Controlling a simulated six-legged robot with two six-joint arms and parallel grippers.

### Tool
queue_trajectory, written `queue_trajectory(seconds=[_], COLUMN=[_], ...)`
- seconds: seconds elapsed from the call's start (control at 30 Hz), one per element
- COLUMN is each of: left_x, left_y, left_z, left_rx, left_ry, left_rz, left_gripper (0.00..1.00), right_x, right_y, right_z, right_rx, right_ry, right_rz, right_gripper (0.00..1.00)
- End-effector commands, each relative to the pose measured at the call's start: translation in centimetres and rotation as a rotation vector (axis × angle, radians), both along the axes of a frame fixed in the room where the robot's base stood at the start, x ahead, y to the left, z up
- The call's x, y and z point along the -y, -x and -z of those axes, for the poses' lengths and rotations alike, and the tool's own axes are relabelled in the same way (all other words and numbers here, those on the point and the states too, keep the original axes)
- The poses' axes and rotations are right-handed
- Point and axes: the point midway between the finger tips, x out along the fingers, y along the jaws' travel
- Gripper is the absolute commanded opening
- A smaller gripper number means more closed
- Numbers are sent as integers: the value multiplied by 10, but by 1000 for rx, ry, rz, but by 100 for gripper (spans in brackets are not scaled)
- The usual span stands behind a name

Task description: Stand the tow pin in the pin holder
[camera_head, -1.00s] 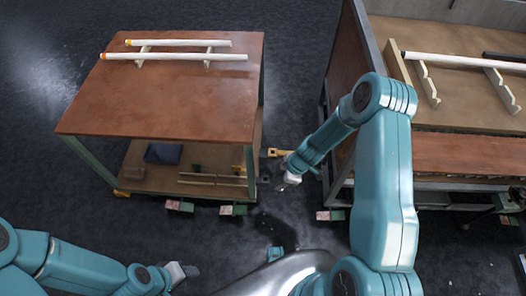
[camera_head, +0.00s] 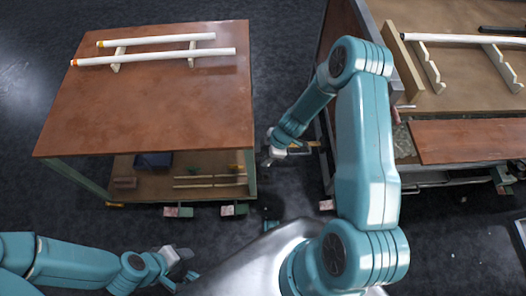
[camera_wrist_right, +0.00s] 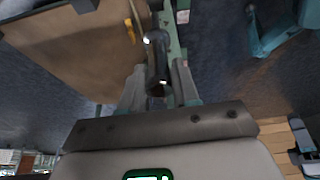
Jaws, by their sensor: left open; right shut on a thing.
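My right gripper (camera_head: 272,156) hangs in the gap between the trolley and the workbench. In the right wrist view its fingers are shut on a dark, round-ended pin (camera_wrist_right: 157,62), taken to be the tow pin, which points away from the palm. The pin is too small to make out in the head view. My left gripper (camera_head: 184,263) is open and empty, low in front of the trolley. I cannot make out the pin holder for certain in either view.
A trolley (camera_head: 150,115) with a brown top stands at left, with white tubes (camera_head: 155,57) on supports and strips on its lower shelf (camera_head: 215,167). A workbench (camera_head: 465,140) with a rack and tube is at right. Dark floor (camera_head: 290,60) lies between them.

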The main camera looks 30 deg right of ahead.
Motion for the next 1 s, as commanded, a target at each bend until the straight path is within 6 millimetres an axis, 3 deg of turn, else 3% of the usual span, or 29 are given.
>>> queue_trajectory(seconds=[0.47, 0.6, 1.0], left_x=[0, 0, 0], left_y=[0, 0, 0], left_z=[20, 34, 42], left_rx=[0, 0, 0], left_ry=[0, 0, 0], left_rz=[0, 0, 0], left_gripper=[43, 43, 43], right_x=[-2, -2, -2], right_y=[2, 0, -2], right_z=[36, 46, 50], right_rx=[-1, 1, 0], right_ry=[-1, -1, 0], right_rz=[1, 0, -1], right_gripper=[0, 0, 0])
